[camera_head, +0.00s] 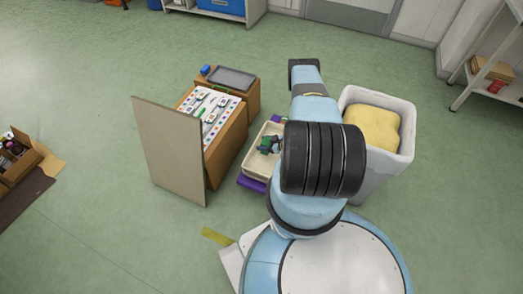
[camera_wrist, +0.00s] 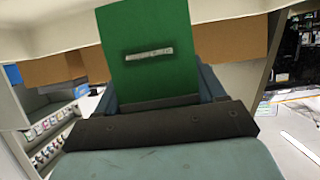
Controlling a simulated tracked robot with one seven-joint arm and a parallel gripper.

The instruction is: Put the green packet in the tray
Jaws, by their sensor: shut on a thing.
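The green packet (camera_wrist: 150,75) is upright in the wrist view, with a small pale label strip across its face. My gripper (camera_wrist: 160,98) is shut on its lower part in that view, a finger at each side. In the head view a small patch of the green packet (camera_head: 264,143) shows beside my dark arm link, over the cream tray (camera_head: 252,168). My arm hides the tray's right part. I cannot tell whether the packet touches the tray floor.
A wooden cabinet (camera_head: 228,150) with a pale upright panel (camera_head: 168,150) stands left of the tray. A purple thing (camera_head: 251,184) shows under the tray's front edge. A white bin (camera_head: 402,150) with a yellow bag (camera_head: 372,127) is to the right.

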